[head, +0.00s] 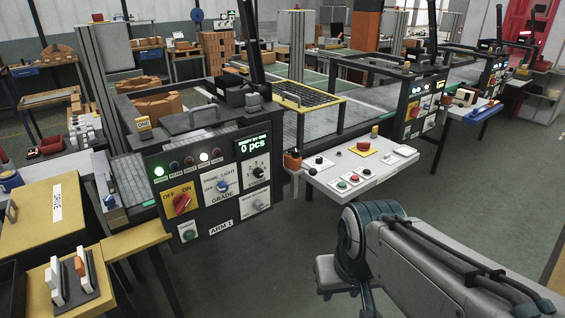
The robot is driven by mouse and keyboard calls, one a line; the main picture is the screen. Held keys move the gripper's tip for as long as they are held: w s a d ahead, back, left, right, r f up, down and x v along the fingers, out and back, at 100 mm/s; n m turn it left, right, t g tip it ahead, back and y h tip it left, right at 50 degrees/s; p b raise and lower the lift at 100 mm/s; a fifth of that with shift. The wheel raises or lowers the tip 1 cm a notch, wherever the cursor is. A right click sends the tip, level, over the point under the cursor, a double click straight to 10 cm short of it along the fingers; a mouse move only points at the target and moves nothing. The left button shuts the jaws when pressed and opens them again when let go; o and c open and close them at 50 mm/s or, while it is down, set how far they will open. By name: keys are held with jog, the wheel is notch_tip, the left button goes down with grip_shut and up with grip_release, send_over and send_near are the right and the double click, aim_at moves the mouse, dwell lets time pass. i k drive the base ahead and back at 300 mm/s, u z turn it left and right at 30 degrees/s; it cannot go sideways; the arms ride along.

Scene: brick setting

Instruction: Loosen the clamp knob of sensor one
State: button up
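My arm reaches in from the lower right, well apart from the machine.
The panel carries a red OFF/ON switch (181,204) and a lit counter reading 0 pcs. A white button console (352,168) juts out to its right. A yellow cabinet (43,222) and rocker switches stand at the left. The grey floor (270,285) before the panel is clear.

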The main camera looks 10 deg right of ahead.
aim_at(295, 153)
jog(key=z, duration=1.4)
jog(key=i, duration=0.9)
jog(key=u, duration=1.25)
